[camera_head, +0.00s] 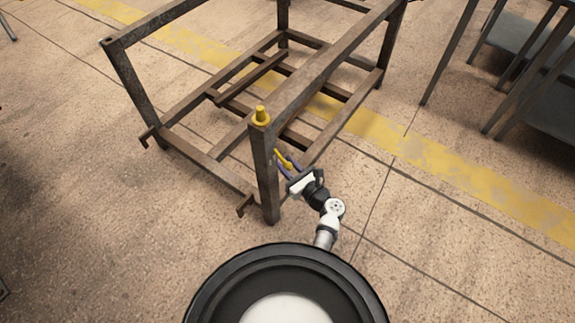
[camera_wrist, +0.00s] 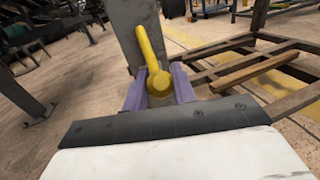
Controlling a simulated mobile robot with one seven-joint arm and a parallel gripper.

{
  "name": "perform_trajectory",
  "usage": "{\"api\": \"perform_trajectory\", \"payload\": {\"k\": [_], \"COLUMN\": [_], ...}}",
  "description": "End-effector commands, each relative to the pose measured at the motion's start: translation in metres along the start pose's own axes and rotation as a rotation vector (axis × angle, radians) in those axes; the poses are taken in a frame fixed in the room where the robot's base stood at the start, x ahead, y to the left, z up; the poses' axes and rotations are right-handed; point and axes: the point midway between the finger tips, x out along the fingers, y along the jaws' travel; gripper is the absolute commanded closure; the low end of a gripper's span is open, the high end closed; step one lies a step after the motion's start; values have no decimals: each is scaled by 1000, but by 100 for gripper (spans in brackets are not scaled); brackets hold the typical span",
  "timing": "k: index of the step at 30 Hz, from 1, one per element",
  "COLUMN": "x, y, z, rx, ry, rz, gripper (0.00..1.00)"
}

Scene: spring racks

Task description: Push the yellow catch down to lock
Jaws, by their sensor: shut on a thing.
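The yellow catch (camera_wrist: 152,50) is a lever with a round knob at its near end. In the wrist view it slopes up and away toward the rack's grey-brown corner post (camera_wrist: 128,35). My gripper (camera_wrist: 159,88) has its purple fingers on either side of the knob, shut on it. In the head view the catch (camera_head: 282,158) shows small beside the post (camera_head: 265,175), with my gripper (camera_head: 288,166) at its lower right. The catch's joint with the post is not clear.
Dark metal tables (camera_head: 530,50) stand at the upper right. The floor to the right of my arm is clear.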

Motion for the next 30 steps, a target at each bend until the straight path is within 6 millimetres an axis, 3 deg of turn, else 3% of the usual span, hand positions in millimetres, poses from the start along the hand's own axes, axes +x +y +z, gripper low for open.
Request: {"api": "perform_trajectory", "payload": {"k": [15,16,20,30], "x": [-3,-3,-3,-6], "y": [-1,-1,-1,-1], "z": [3,3,3,3], "rx": [-13,-12,-13,-13], "ry": [48,48,48,48], "rz": [-1,-1,-1,-1], "gripper": [100,71,54,54]}}
